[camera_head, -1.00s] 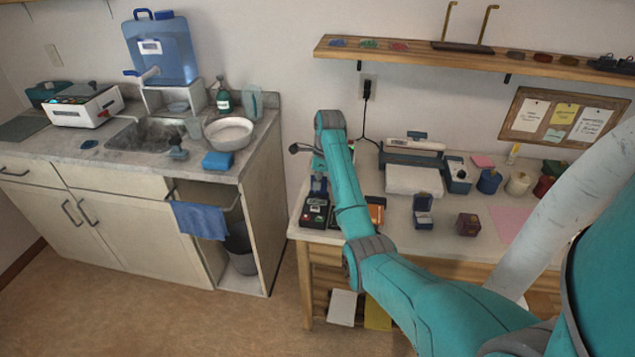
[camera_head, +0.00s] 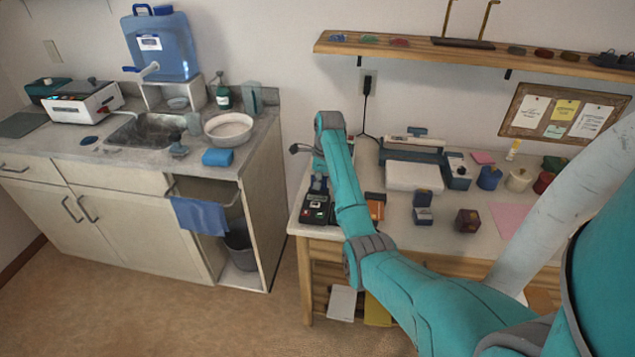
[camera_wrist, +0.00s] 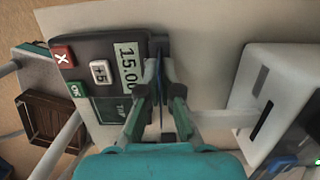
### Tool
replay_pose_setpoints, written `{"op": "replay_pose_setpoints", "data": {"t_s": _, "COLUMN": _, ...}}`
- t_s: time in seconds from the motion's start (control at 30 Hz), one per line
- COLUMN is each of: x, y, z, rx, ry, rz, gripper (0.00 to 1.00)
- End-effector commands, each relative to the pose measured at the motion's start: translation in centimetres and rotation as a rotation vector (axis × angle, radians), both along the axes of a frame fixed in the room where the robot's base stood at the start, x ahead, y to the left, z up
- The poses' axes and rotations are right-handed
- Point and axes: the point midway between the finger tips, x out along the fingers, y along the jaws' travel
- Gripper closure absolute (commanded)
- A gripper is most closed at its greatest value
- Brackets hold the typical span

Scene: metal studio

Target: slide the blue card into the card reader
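The card reader (camera_wrist: 100,75) is dark, with a pale display reading 15.00 and red, white and green buttons. It also shows on the bench in the head view (camera_head: 317,208). My gripper (camera_wrist: 161,92) is at the reader's right end in the wrist view, shut on the blue card (camera_wrist: 158,78). The card is seen nearly edge-on as a thin blue strip between the fingers. It is close beside the reader's end; I cannot tell whether its edge is in the slot. In the head view my arm hides most of the gripper.
A white box (camera_wrist: 271,95) with a dark slot stands right of the gripper in the wrist view. A brown wooden tray (camera_wrist: 50,115) is at the left. In the head view, a small dark box (camera_head: 467,220) and an orange-brown item (camera_head: 375,207) share the bench.

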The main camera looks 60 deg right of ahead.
Motion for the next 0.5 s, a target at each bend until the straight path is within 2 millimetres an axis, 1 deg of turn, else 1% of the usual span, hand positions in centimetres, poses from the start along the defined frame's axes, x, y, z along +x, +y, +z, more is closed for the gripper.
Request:
{"op": "replay_pose_setpoints", "data": {"t_s": 0.4, "x": 0.01, "y": -0.01, "z": 0.01, "rx": 0.000, "ry": 0.000, "rz": 0.000, "gripper": 1.00}}
{"op": "replay_pose_setpoints", "data": {"t_s": 0.43, "x": 0.01, "y": -0.01, "z": 0.02, "rx": 0.000, "ry": 0.000, "rz": 0.000, "gripper": 0.96}}
{"op": "replay_pose_setpoints", "data": {"t_s": 0.47, "x": 0.01, "y": -0.01, "z": 0.02, "rx": 0.000, "ry": 0.000, "rz": 0.000, "gripper": 0.88}}
{"op": "replay_pose_setpoints", "data": {"t_s": 0.5, "x": 0.01, "y": -0.01, "z": 0.02, "rx": 0.000, "ry": 0.000, "rz": 0.000, "gripper": 0.78}}
